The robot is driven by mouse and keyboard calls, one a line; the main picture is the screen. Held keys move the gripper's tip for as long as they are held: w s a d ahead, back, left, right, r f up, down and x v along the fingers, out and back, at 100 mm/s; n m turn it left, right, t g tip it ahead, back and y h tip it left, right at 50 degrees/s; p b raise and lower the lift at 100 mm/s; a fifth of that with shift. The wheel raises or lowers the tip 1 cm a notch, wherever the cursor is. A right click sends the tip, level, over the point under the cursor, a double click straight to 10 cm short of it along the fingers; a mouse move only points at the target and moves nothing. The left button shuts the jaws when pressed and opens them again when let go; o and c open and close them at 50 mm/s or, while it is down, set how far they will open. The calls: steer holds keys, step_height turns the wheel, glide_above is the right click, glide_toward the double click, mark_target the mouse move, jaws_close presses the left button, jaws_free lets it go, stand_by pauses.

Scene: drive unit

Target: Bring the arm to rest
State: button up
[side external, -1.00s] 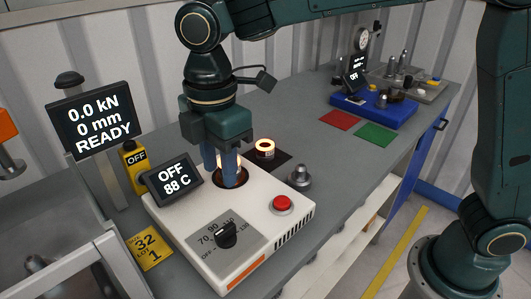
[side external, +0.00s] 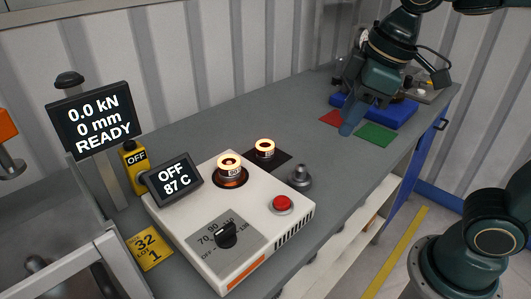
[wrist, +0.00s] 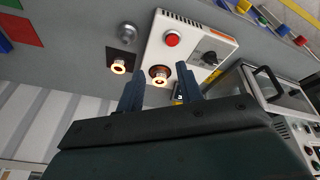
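My gripper (side external: 352,116) is raised over the far part of the bench, near the red and green pads in the side view. In the wrist view its two fingers (wrist: 160,88) stand apart with nothing held between them. One glowing ring-shaped part (side external: 230,165) sits in the round opening of the white heater (side external: 285,225), well away from my gripper. A second glowing ring (side external: 265,146) stands on a dark square pad behind the heater. Both rings also show in the wrist view, beyond the fingers. The heater display (side external: 174,180) reads OFF, 87 C.
A red pad (side external: 333,118), a green pad (side external: 375,135) and a blue fixture (side external: 395,112) lie at the far end, partly behind my gripper. A grey knobbed part (side external: 300,177) stands beside the heater. The press display (side external: 90,122) reads READY.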

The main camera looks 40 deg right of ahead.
steer(key=s+d+f+m+t, duration=0.2)
steer(key=s+d+m, duration=0.3)
steer(key=s, duration=0.3)
steer(key=shift+d+f+m+h, duration=0.35)
steer(key=shift+f+m+h, duration=0.05)
steer(key=shift+f+m, duration=0.3)
steer(key=shift+s, duration=0.1)
